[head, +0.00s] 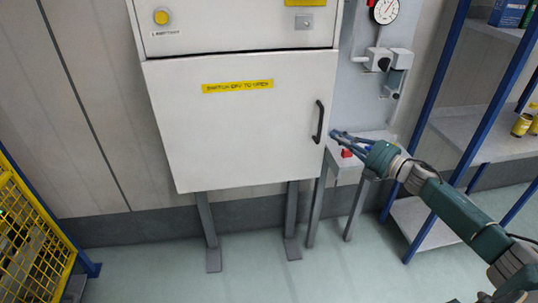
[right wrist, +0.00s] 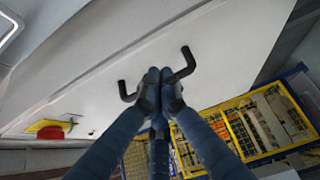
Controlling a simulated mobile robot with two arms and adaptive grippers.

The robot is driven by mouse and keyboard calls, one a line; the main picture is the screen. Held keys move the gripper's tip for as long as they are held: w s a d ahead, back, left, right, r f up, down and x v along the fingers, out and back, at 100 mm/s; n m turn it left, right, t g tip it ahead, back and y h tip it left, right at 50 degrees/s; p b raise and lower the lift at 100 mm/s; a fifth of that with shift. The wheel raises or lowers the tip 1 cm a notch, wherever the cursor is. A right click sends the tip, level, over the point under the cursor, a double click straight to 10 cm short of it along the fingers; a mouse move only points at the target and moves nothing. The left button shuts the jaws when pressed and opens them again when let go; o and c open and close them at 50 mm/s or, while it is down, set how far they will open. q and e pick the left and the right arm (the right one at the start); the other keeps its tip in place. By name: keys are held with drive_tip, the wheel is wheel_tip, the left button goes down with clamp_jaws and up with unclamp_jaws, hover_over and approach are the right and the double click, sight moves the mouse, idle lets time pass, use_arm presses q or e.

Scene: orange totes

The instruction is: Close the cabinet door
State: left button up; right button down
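The white cabinet door (head: 235,125) fills the middle of the head view, with a yellow "switch off to open" label. It looks shut or nearly so; I cannot tell if a small gap remains. Its black handle (head: 318,121) is upright near the right edge. My right gripper (head: 336,139) is just right of the handle, near the door's edge. In the right wrist view its fingertips (right wrist: 160,77) are close together in front of the handle (right wrist: 186,64), covering its middle. I see nothing held; contact is unclear. My left gripper is not in view.
A grey box with a red button (head: 347,153) sits close below my right gripper. A dial gauge (head: 384,11) is mounted above. A blue-framed shelf (head: 470,130) stands right, a yellow mesh fence (head: 28,240) left. The floor (head: 200,285) in front is clear.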

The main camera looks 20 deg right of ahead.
drive_tip(key=v, duration=1.2)
